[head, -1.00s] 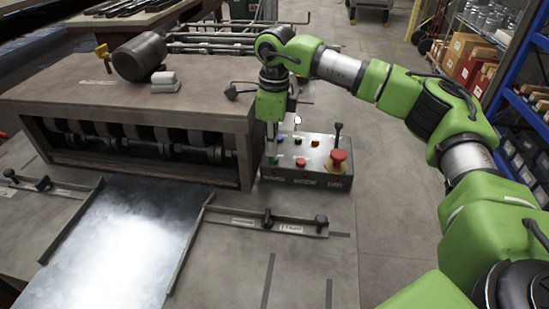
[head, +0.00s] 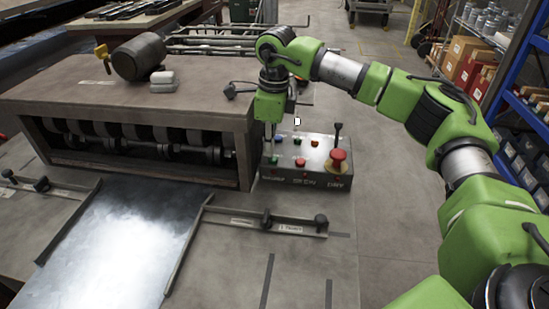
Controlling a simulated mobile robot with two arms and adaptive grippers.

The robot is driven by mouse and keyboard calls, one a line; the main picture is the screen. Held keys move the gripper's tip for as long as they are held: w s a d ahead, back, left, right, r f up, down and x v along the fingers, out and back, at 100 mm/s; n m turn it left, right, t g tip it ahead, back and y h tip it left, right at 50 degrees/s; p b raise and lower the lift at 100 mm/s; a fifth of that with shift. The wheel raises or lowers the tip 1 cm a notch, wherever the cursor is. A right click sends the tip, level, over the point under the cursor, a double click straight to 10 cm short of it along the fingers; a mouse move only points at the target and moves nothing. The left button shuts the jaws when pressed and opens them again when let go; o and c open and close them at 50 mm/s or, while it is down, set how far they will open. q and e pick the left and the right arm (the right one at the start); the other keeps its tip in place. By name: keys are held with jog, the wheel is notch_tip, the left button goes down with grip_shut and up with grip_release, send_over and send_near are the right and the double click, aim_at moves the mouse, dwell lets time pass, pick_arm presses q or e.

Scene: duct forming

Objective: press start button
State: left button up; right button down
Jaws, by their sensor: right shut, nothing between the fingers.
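A grey control box (head: 300,181) stands to the right of the forming machine. Its top carries small coloured buttons, among them a green one (head: 274,160) at the front left and a red one (head: 300,163) beside it. A large red mushroom button (head: 338,157) sits at the right end, with a black lever behind it. Which button is the start button I cannot read. My right gripper (head: 269,134) is shut and empty, pointing down over the left rear part of the box. Whether its tips touch the box I cannot tell. My left gripper is out of view.
The forming machine (head: 130,95) stands left of the box, close to my right gripper. A shiny metal sheet (head: 120,235) lies in front of it between guide rails. Shelves with boxes stand at the right; the floor between is clear.

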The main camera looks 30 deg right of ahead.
aim_at(274, 164)
jog(key=shift+g+h, duration=0.3)
jog(key=shift+g, duration=0.2)
jog(key=s+f, duration=0.1)
jog(key=f, duration=0.1)
jog(key=s+f, duration=0.1)
jog(key=f, duration=0.1)
jog(key=shift+s+d, duration=0.1)
jog(key=shift+d, duration=0.1)
jog(key=shift+w+r+p, duration=0.2)
jog(key=shift+r+p, duration=0.8)
jog(key=shift+r, duration=0.25)
jog(key=shift+w+r+p, duration=0.2)
jog(key=shift+r+p, duration=0.8)
jog(key=shift+r, duration=0.2)
notch_tip(274, 164, up, 2)
jog(key=shift+w+r+p, duration=0.1)
jog(key=shift+w+p, duration=0.05)
jog(key=shift+p, duration=0.45)
jog(key=shift+d, duration=0.1)
jog(key=shift+w, duration=0.1)
